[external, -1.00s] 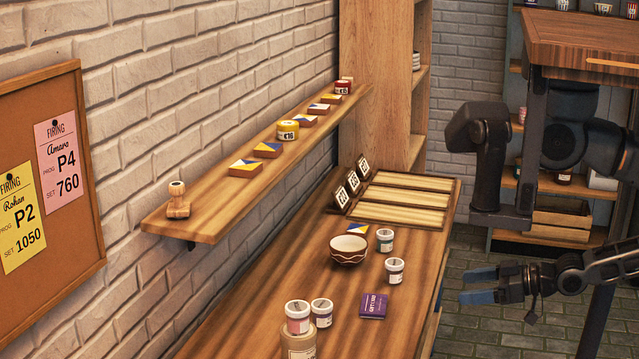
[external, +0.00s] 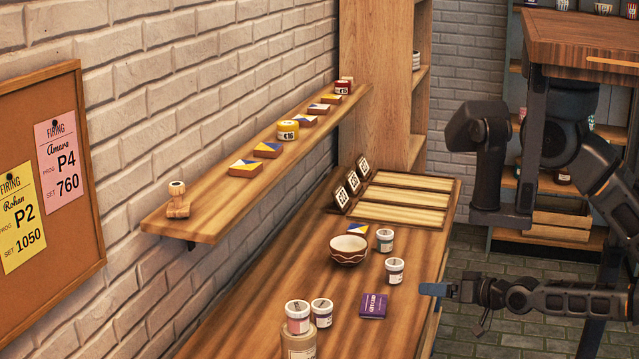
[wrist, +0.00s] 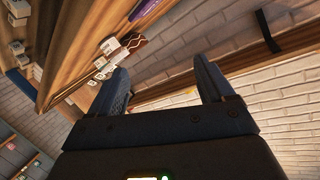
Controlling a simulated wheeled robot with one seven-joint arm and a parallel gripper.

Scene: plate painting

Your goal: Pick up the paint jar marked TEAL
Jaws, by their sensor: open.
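Several small white-lidded paint jars stand on the workbench. One with a dark greenish band (external: 384,241) is beside the bowl, and one with a grey-blue band (external: 395,271) is in front of it. Two more jars, one pinkish (external: 297,318) and one purplish (external: 321,313), stand near the front. The label words are too small to read, so I cannot tell which says TEAL. My gripper (external: 434,289) is at the bench's right edge, to the right of the grey-blue jar and apart from it. In the wrist view its fingers (wrist: 163,82) are spread and empty.
A patterned bowl (external: 349,251) and a purple card (external: 373,305) are on the workbench (external: 270,310). A tan container (external: 299,344) is at the front. The shelf (external: 215,220) overhangs the left side. Sign-marked trays (external: 402,197) lie behind.

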